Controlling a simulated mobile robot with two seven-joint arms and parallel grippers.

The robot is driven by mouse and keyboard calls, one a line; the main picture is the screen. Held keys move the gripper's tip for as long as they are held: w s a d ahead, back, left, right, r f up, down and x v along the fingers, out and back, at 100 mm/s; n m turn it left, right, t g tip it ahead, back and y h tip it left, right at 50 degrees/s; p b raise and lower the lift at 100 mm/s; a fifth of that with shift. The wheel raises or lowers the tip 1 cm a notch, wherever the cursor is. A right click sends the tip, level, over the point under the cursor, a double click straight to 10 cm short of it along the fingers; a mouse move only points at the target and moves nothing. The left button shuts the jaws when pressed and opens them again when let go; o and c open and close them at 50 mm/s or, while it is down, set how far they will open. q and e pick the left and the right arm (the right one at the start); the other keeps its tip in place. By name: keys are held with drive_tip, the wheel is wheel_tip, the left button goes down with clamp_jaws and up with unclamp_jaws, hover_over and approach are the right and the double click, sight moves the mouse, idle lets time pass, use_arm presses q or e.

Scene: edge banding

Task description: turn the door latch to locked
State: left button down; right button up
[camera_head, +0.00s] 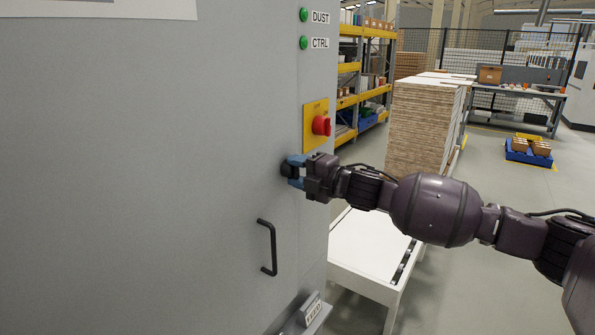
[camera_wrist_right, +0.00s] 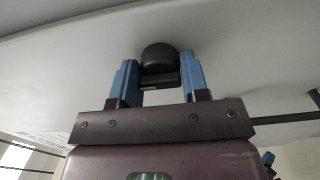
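The door latch (camera_head: 286,170) is a small black knob on the grey machine door, below the red switch. In the right wrist view the latch (camera_wrist_right: 160,60) shows a rounded black top and a dark block under it. My right gripper (camera_head: 294,171) has its blue fingers on either side of the latch, one above and one below in the head view. The latch's turned position is hard to read. My left gripper is not in view.
A red rotary switch (camera_head: 321,125) on a yellow plate sticks out just above my right gripper. A black door handle (camera_head: 269,247) is below. A white table (camera_head: 366,246) stands beside the machine, with stacked boards (camera_head: 424,125) behind it.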

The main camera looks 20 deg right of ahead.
drive_tip(key=o, duration=0.4)
drive_tip(key=shift+s+d+f, duration=0.1)
drive_tip(key=shift+s+d, duration=0.3)
drive_tip(key=shift+s, duration=0.05)
drive_tip(key=b+v, duration=0.1)
drive_tip(key=v, duration=0.8)
drive_tip(key=shift+s+b, duration=0.3)
drive_tip(key=shift+b, duration=0.1)
drive_tip(key=shift+d, duration=0.15)
